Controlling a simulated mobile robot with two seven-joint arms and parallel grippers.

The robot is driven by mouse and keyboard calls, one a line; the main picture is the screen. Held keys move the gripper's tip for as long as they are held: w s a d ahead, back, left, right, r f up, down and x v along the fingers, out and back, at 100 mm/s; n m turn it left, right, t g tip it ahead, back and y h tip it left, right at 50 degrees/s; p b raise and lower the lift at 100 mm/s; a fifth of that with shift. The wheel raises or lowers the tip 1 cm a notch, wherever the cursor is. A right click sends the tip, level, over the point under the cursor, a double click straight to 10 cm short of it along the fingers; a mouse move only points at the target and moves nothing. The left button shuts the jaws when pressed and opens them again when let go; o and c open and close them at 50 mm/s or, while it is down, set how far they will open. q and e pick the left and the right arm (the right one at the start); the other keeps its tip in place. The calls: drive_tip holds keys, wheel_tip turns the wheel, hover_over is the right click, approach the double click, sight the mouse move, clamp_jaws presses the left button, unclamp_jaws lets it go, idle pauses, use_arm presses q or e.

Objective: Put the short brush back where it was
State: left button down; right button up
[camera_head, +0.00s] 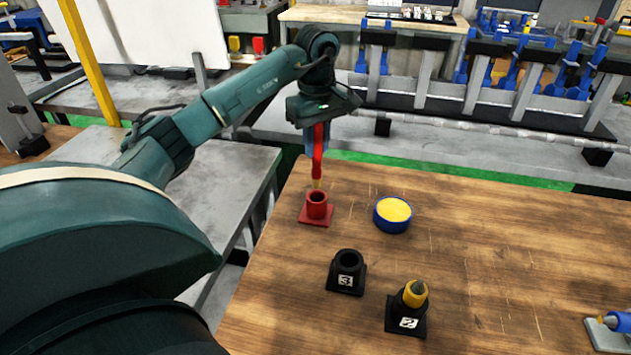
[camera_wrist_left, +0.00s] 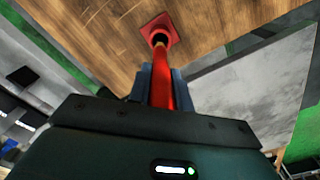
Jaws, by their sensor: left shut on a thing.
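My left gripper (camera_head: 317,138) is shut on the short brush (camera_head: 317,160), which has a red handle and a yellowish tip pointing down. The brush hangs roughly upright above the red holder (camera_head: 317,208), a square base with a round socket, near the table's far left corner. The tip is at or just above the socket's mouth; I cannot tell if it is inside. In the left wrist view the red brush (camera_wrist_left: 162,92) points toward the red holder (camera_wrist_left: 158,32). My right gripper is not in view.
A blue bowl with yellow contents (camera_head: 393,214) stands right of the red holder. A black holder marked 3 (camera_head: 347,272) is empty. A black holder marked 2 (camera_head: 407,316) holds a yellow, dark-tipped item. A blue tool on a grey base (camera_head: 612,330) lies at the right edge.

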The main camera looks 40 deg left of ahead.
sight(316, 176)
use_arm(q)
wheel_tip(316, 176, down, 8)
drive_tip(key=shift+f+p, duration=0.1)
drive_tip(key=shift+p, duration=0.4)
drive_tip(key=c, duration=1.3)
unclamp_jaws()
wheel_tip(316, 176, up, 12)
drive_tip(key=shift+r+b, duration=0.1)
drive_tip(key=shift+b, duration=0.7)
